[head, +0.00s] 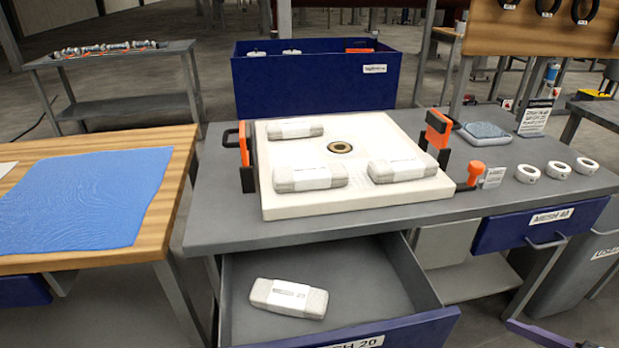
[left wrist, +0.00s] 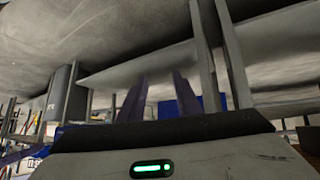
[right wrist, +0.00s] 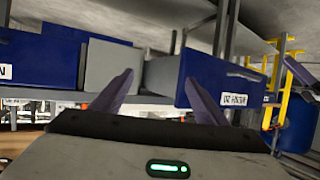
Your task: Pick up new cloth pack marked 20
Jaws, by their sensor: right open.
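A pale grey cloth pack (head: 260,292) with a white band reading MESH 20 lies flat in the open lower drawer (head: 375,270). That drawer's front is labelled MESH 20, and it also shows in the right wrist view (right wrist: 205,78), where the label appears inverted. My right gripper (right wrist: 163,85) is open and empty, with the drawer front beyond its fingers. My left gripper (left wrist: 160,78) has its fingers apart with nothing between them; it faces grey bench structure. The pack is not visible in either wrist view.
Three similar packs lie on a white filter plate (head: 350,208) with orange-handled clamps beside it. A blue bin (head: 310,85) stands behind. The MESH 40 drawer (head: 510,228) is at right. A wooden table with blue cloth (head: 80,195) stands left. The open drawer has bare floor around the pack.

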